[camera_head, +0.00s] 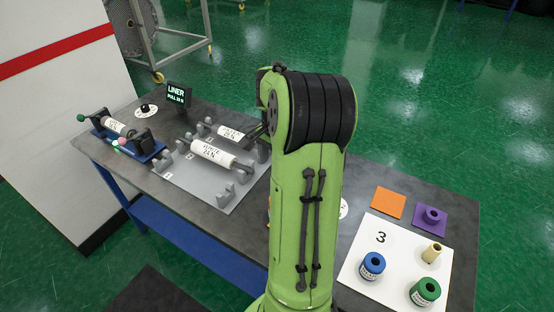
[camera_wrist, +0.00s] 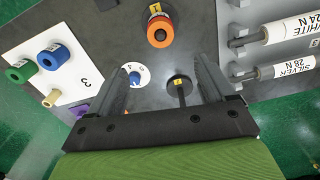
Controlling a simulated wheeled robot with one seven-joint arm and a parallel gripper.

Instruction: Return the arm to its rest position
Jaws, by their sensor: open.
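My arm rises over the table in the head view and hides much of its middle. My gripper (camera_wrist: 160,63) shows in the wrist view with its two dark fingers spread wide apart. Nothing is held between them. It hangs above the grey table (camera_wrist: 205,18). Below and between the fingers are a white disc with a small blue piece (camera_wrist: 135,79) and a dark round base with a yellow tag (camera_wrist: 180,84). An orange roll (camera_wrist: 159,33) stands beyond the fingertips. In the head view the gripper is mostly hidden behind my arm.
A white roll (camera_head: 214,152) and a silver roll (camera_head: 231,134) lie on grey cradles left of my arm. A spindle stand (camera_head: 125,135) and a small LINER display (camera_head: 178,95) are farther left. A white board (camera_head: 362,262) with blue (camera_head: 372,266) and green (camera_head: 425,291) rolls is at right.

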